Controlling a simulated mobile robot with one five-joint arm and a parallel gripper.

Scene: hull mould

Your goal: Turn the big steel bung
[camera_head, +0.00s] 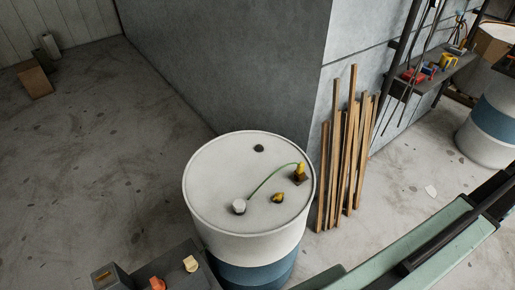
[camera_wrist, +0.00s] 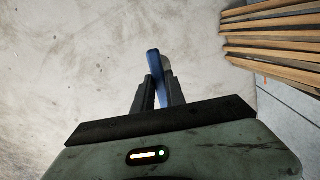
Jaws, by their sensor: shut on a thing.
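A drum (camera_head: 218,176) with a white top and a blue band stands in the head view. Its lid has a pale grey plug (camera_head: 239,206) near the front left and a dark round spot (camera_head: 259,148) at the back. I cannot tell for sure which is the big steel bung. In the wrist view my gripper (camera_wrist: 158,88) is shut on a blue bar-like tool (camera_wrist: 153,62), which points up and away. A pale grey piece (camera_wrist: 167,63) shows beside it. The drum is outside the wrist view, and my gripper is not seen in the head view.
On the lid are a small yellow piece (camera_head: 278,198) and a yellow-topped fitting (camera_head: 300,172) with a green cord. Wooden slats (camera_head: 341,165) lean on the grey wall behind the drum. A second drum (camera_head: 487,130) and a shelf (camera_head: 432,75) stand right. Floor at left is mostly clear.

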